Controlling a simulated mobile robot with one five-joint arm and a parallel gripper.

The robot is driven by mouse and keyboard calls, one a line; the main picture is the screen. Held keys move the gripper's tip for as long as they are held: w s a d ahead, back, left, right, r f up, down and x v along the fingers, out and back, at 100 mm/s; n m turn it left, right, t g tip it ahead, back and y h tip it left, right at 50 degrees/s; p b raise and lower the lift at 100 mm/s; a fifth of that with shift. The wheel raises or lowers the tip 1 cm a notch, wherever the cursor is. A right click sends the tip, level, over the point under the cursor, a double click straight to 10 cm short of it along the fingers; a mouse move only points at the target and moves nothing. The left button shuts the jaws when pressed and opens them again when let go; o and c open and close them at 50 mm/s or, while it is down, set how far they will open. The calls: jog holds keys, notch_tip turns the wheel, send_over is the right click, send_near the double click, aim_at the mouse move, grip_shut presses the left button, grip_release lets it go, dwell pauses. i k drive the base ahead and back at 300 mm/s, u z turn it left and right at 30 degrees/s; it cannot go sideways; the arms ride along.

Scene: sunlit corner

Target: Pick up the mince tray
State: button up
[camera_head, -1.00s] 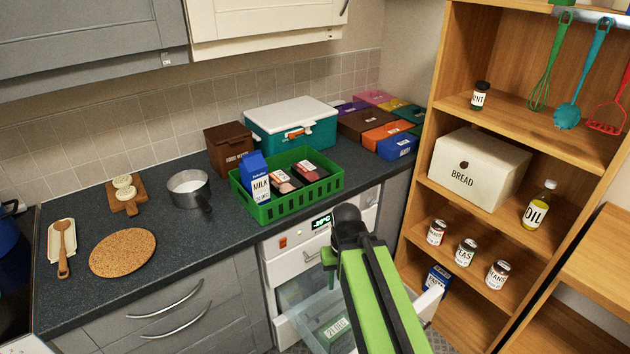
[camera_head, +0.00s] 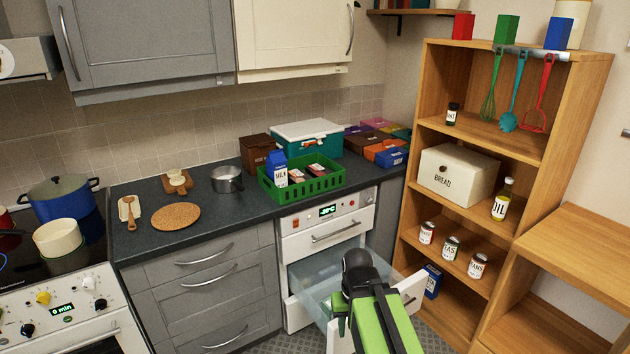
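Two small dark trays with pale labels lie in the green basket (camera_head: 312,188) on the counter. One tray (camera_head: 296,175) is beside the milk carton (camera_head: 276,168), the other tray (camera_head: 316,169) is to its right. Their labels are too small to read, so I cannot tell which, if either, is the mince tray. My green and black arm rises from the bottom of the picture in front of the open freezer drawer. The arm hides part of the drawer.
The clear freezer drawer (camera_head: 318,288) is pulled out below the counter. A teal cool box (camera_head: 330,144) and a brown box (camera_head: 257,149) stand behind the basket. A wooden shelf (camera_head: 455,200) with a bread bin (camera_head: 457,175) stands right. Open floor (camera_head: 436,341) shows beside my arm.

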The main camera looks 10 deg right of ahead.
aim_at(316, 171)
jog(key=u, duration=0.3)
jog(key=i, duration=0.75)
jog(key=u, duration=0.5)
jog(key=i, duration=0.7)
jog(key=z, duration=0.1)
